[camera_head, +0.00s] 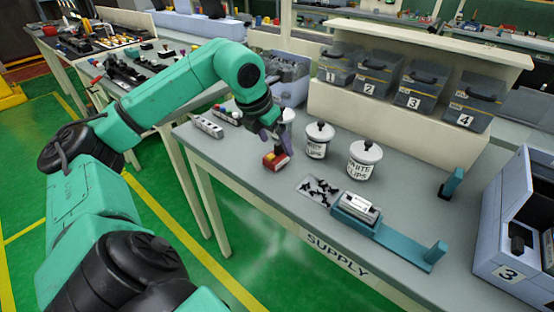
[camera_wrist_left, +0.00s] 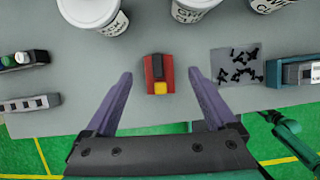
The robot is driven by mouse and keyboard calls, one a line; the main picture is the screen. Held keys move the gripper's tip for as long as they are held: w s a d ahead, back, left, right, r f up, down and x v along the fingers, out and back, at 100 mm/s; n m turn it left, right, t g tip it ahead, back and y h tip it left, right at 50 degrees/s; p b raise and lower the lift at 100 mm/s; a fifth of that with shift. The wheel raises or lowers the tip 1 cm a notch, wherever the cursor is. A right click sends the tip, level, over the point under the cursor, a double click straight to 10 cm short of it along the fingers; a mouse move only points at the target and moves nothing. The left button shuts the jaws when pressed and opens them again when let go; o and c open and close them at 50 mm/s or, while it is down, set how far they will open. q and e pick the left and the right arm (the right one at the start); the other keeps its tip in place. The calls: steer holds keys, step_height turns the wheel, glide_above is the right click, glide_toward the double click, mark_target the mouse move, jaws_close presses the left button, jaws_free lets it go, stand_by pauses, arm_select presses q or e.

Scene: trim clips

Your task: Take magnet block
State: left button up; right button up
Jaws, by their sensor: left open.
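The magnet block appears to be the small red block (camera_head: 275,160) with a yellow patch and a dark part on top, near the front edge of the table. In the left wrist view the red block (camera_wrist_left: 158,90) lies between my two purple fingers and apart from both. My left gripper (camera_head: 279,147) is open at the block, pointing down; in the wrist view its fingertips (camera_wrist_left: 160,74) are on either side of it. Whether the fingers are level with the block or above it is hard to tell. My right gripper does not show.
White lidded jars (camera_head: 317,140) stand behind and right of the block. A mat with black clips (camera_head: 318,190) and a teal fixture (camera_head: 385,228) lie to the right. A grey slotted bar (camera_head: 208,127) lies left. Numbered bins (camera_head: 413,92) stand behind.

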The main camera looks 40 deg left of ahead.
mark_target(280, 152)
arm_select(q)
steer(key=p+x, duration=0.1)
steer(key=x, duration=0.4)
steer(key=shift+w+a+f, duration=0.15)
steer(key=shift+w+f, duration=0.05)
jaws_close()
steer(key=shift+r, duration=0.1)
